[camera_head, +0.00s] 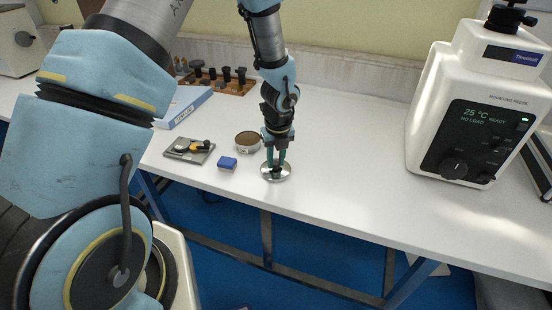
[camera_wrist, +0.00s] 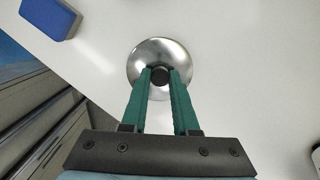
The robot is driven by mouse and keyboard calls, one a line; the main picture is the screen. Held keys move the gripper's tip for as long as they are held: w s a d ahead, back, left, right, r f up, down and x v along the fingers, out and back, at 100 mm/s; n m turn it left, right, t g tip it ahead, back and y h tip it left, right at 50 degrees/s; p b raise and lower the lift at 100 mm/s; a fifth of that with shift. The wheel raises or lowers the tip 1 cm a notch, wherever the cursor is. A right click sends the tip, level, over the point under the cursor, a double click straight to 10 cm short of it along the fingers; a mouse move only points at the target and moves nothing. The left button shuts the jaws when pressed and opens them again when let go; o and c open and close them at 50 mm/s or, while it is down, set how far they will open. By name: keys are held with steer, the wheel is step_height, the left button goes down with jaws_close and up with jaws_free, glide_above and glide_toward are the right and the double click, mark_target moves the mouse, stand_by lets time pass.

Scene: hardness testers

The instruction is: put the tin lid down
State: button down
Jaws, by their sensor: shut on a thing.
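The tin lid (camera_wrist: 160,52) is a round, shiny metal disc with a dark knob at its centre. In the head view the lid (camera_head: 276,177) is at the front edge of the white table, below my gripper (camera_head: 275,163). In the wrist view my gripper (camera_wrist: 161,77) has its two green fingers closed on the dark knob. Whether the lid touches the table or hangs just above it I cannot tell. A round, open tin (camera_head: 248,141) with brown contents stands just behind and left of the lid.
A blue block (camera_head: 227,164) lies left of the lid, also seen in the wrist view (camera_wrist: 52,17). A grey tray (camera_head: 189,150) with small parts is further left. A wooden rack (camera_head: 217,81) stands behind. A white mounting press (camera_head: 478,105) is at right; the table between is clear.

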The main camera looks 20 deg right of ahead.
mark_target(277, 172)
steer(key=shift+f, duration=0.1)
steer(key=c, duration=0.7)
jaws_free()
steer(key=r, duration=0.4)
steer(key=s+r, duration=0.1)
steer(key=r, duration=0.3)
steer(key=r+b, duration=0.1)
steer(key=r, duration=0.3)
steer(key=shift+s+r, duration=0.1)
steer(key=shift+s, duration=0.15)
steer(key=a+r+n, duration=0.2)
steer(key=a+n, duration=0.8)
steer(key=n, duration=0.1)
steer(key=s+a+r+n, duration=0.1)
steer(key=a+r+n, duration=0.1)
steer(key=a+n, duration=0.8)
steer(key=s+a+r+n, duration=0.1)
steer(key=a+r+n, duration=0.1)
steer(key=a+n, duration=0.8)
steer(key=shift+s+a+r+n, duration=0.1)
steer(key=shift+r+n, duration=0.1)
steer(key=shift+n, duration=0.9)
steer(key=shift+s+r+n, duration=0.1)
steer(key=shift+r+n, duration=0.05)
steer(key=shift+n, duration=0.95)
